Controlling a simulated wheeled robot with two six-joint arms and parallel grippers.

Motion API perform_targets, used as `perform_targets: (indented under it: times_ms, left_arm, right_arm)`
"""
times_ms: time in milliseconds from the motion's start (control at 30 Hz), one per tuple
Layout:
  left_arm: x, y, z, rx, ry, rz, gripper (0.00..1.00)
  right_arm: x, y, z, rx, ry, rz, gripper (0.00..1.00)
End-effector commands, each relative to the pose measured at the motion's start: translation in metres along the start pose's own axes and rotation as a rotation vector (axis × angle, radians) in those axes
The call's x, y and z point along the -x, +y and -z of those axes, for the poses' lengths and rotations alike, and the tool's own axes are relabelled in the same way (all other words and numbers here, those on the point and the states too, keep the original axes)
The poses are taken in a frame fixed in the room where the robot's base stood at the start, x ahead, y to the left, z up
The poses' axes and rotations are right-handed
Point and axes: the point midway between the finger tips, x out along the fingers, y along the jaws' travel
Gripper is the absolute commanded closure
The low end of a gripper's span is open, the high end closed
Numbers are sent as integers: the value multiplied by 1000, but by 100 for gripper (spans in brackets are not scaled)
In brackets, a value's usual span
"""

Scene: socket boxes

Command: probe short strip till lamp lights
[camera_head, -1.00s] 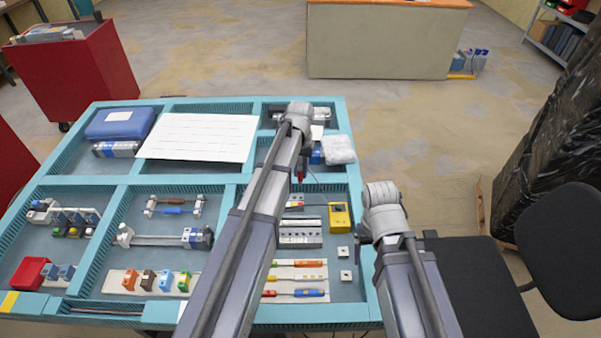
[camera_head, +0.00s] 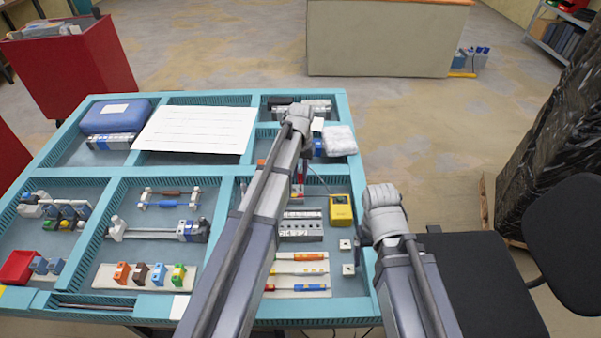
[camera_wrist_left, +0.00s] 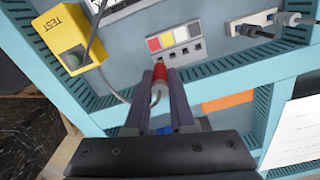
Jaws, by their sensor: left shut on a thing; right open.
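My left gripper (camera_head: 299,182) is over the right part of the table. In the left wrist view the same gripper (camera_wrist_left: 159,88) is shut on a red-tipped probe (camera_wrist_left: 160,76). The yellow tester (camera_wrist_left: 64,40), marked TEST, lies at the upper left there, its round lamp dull and dark; it also shows in the head view (camera_head: 341,210). A grey cable runs from it towards the gripper. A short strip (camera_wrist_left: 174,45) with coloured squares and dark sockets lies ahead of the probe; I cannot tell any contact. My right gripper (camera_head: 364,238) is open, largely hidden by its arm.
Grey blocks (camera_head: 301,231) lie beside the tester. A white strip with grey plugs (camera_wrist_left: 262,24) is right of the short strip. Teal dividers (camera_head: 211,202) separate the table's compartments.

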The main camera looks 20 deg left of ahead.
Motion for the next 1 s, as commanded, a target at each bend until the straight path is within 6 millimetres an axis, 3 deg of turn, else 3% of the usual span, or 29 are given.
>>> perform_targets:
  times_ms: [767,800,1000]
  left_arm:
    - [-6,0,0,0,0,0,100]
    - [-6,0,0,0,0,0,80]
    - [-6,0,0,0,0,0,100]
  right_arm:
    - [-6,-1,0,0,0,0,18]
    - [-6,0,0,0,0,0,18]
    - [-6,0,0,0,0,0,18]
